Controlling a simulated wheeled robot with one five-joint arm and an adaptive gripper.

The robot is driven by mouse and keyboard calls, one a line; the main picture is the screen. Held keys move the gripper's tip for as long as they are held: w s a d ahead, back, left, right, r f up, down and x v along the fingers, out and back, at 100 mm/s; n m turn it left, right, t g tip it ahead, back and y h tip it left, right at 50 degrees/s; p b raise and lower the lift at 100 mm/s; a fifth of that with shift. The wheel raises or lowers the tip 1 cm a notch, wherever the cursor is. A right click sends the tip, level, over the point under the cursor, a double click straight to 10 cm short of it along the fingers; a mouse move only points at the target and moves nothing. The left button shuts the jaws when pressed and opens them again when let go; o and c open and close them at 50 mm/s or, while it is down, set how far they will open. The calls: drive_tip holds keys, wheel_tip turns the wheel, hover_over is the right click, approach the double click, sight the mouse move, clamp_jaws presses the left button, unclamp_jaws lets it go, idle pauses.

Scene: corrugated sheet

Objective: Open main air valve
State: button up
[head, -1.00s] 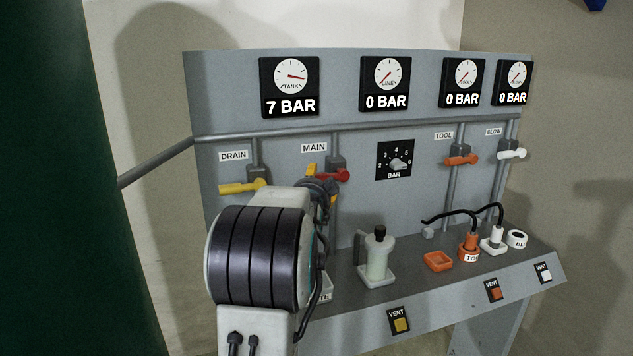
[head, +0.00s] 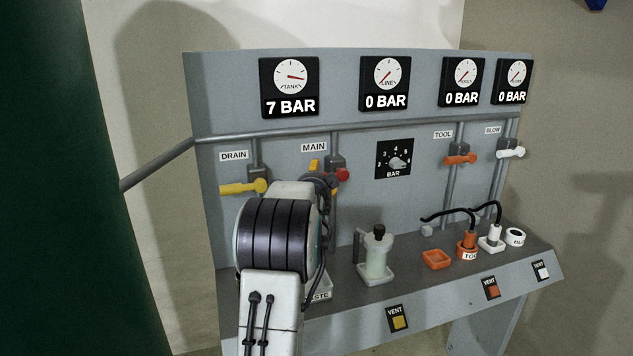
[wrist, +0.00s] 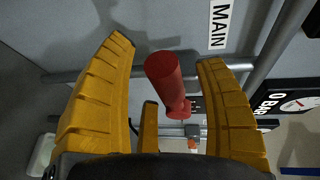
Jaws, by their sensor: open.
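The red main valve handle (head: 342,174) sits on the panel below the MAIN label (head: 314,147); my arm hides much of it in the head view. In the wrist view the red handle (wrist: 166,78) lies between the yellow fingers of my gripper (wrist: 166,55), its rounded end towards the camera. The fingers are open, with visible gaps on both sides of the handle. In the head view only a bit of yellow finger shows above my wrist. The tank gauge (head: 290,88) reads 7 BAR and the line gauge (head: 385,83) reads 0 BAR.
The yellow drain handle (head: 243,188) is close to the left of my arm. The orange tool handle (head: 461,159) and white blow handle (head: 511,153) are farther right. A bottle-like unit (head: 377,257) stands on the ledge right of my arm.

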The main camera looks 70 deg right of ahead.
clamp_jaws()
idle(0.5)
